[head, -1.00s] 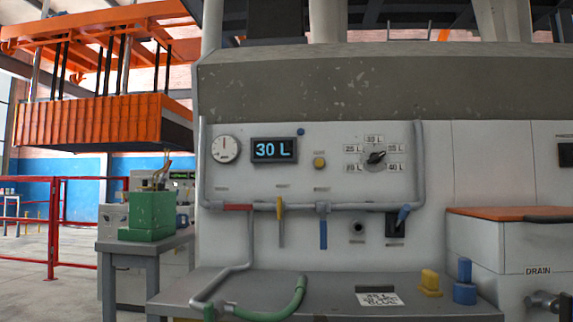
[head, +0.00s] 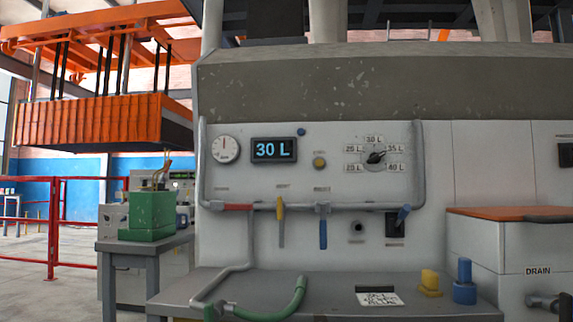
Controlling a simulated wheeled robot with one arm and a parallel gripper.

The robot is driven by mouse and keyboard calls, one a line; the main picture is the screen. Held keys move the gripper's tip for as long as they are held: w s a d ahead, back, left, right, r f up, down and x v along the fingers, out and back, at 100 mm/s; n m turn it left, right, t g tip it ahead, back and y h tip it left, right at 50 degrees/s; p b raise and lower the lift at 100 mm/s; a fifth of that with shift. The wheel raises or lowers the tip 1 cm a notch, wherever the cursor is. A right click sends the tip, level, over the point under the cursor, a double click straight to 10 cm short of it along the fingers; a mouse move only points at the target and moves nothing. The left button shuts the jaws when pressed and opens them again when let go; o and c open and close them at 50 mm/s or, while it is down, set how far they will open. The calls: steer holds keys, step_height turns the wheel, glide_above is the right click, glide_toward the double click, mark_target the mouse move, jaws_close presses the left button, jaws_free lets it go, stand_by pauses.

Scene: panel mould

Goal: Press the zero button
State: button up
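A round yellow button (head: 319,162) sits on the white front panel, right of the display, with a small label under it that is too small to read. A small blue round piece (head: 301,132) sits above it, near the display's upper right corner. I cannot read which one is marked zero. The dark display (head: 274,150) shows "30 L" in light blue. My gripper is not in view.
A gauge (head: 225,149) and a rotary selector (head: 376,157) marked in litres flank the display and button. Below run a grey pipe (head: 350,206) and coloured levers. A grey bench (head: 330,285) juts out in front, bearing a green-ended hose (head: 290,300) and yellow and blue pieces.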

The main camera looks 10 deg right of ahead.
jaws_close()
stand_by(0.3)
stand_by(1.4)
